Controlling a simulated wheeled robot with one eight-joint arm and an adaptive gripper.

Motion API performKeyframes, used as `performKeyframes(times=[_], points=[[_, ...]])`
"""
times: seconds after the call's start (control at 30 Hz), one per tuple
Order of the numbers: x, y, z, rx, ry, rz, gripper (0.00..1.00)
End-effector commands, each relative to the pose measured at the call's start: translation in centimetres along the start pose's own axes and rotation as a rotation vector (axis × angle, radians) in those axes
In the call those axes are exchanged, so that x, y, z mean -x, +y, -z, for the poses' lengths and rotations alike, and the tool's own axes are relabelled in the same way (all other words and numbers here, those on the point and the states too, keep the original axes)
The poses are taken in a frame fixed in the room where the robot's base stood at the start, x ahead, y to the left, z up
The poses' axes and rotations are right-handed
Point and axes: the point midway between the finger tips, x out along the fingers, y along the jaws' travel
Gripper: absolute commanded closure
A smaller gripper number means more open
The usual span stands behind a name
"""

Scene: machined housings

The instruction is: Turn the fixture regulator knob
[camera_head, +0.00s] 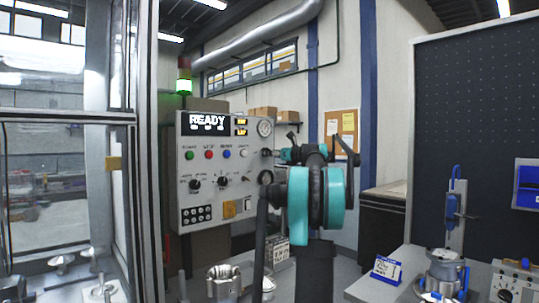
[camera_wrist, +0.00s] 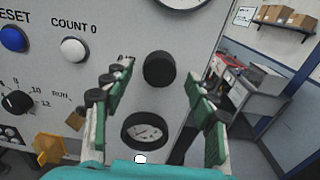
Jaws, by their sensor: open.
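The fixture regulator knob appears to be the round black knob (camera_wrist: 158,68) on the grey control panel (camera_wrist: 95,75) in the wrist view; its label is mostly hidden by a finger. My gripper (camera_wrist: 161,82) is open, with one green-padded finger left of the knob and one right of it. The knob shows between the fingers with gaps on both sides; I cannot tell how deep the fingers reach. A small round gauge (camera_wrist: 146,132) sits below the knob. In the head view my gripper (camera_head: 276,154) is at the panel's right edge, and my arm partly hides that area.
A larger gauge (camera_head: 265,128) sits above on the panel. Left of the knob are a white COUNT 0 button (camera_wrist: 74,50), a blue button (camera_wrist: 14,39) and a black selector (camera_wrist: 17,102). A yellow part (camera_wrist: 48,148) juts out at lower left. Open room lies right of the panel.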

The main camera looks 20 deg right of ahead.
Motion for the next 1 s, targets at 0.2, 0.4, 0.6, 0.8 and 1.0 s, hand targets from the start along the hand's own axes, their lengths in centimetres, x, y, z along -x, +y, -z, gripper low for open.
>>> performKeyframes(times=[0.2, 0.4, 0.6, 0.8, 1.0], points=[[-1.2, 0.01, 0.02, 0.0, 0.0, 0.0, 0.43], [-1.25, 0.0, 0.02, 0.0, 0.0, 0.0, 0.43], [-1.23, 0.01, 0.02, 0.0, 0.0, 0.0, 0.61], [-1.22, 0.01, 0.02, 0.0, 0.0, 0.0, 0.86], [-1.22, 0.01, 0.02, 0.005, 0.0, 0.0, 0.93]])
